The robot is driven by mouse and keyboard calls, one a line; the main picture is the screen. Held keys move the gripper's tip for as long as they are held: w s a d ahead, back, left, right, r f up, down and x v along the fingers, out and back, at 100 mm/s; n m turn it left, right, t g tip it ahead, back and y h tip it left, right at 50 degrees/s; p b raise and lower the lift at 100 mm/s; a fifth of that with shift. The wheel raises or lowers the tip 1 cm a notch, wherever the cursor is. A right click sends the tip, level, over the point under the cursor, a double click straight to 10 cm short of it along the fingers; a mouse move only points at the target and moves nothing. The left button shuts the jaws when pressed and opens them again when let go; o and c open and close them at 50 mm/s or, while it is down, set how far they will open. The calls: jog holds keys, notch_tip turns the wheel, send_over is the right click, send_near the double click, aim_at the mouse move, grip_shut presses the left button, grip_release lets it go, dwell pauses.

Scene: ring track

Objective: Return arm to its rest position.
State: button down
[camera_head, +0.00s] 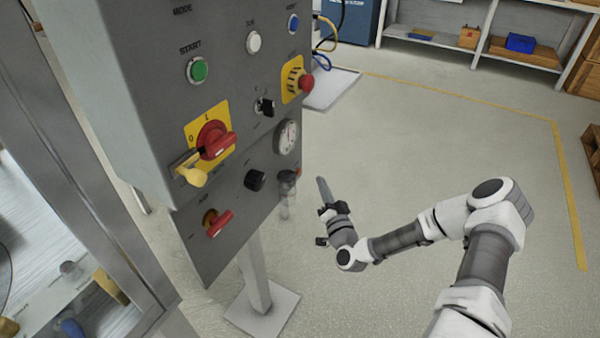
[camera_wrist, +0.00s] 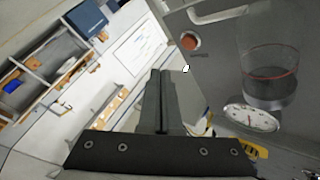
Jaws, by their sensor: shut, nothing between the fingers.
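My gripper (camera_head: 322,184) is at the centre of the head view, at the end of my white and grey arm, which reaches in from the lower right. It stands just right of the lower part of a grey control panel (camera_head: 232,182), with bare floor behind it. In the wrist view the two dark fingers of my gripper (camera_wrist: 170,76) lie together with nothing between them. The panel face shows tilted at the right of the wrist view. I see no touch between the fingers and the panel.
The panel bears a red rotary switch (camera_head: 214,140), a green start button (camera_head: 197,70), a red emergency button (camera_head: 305,83) and a gauge (camera_head: 287,137). A glass-sided cabinet (camera_head: 110,230) stands at left. Shelves (camera_head: 480,40) stand at the back. Open floor lies right of the panel.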

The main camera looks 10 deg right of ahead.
jog(key=shift+s+d, duration=0.35)
jog(key=shift+d, duration=0.15)
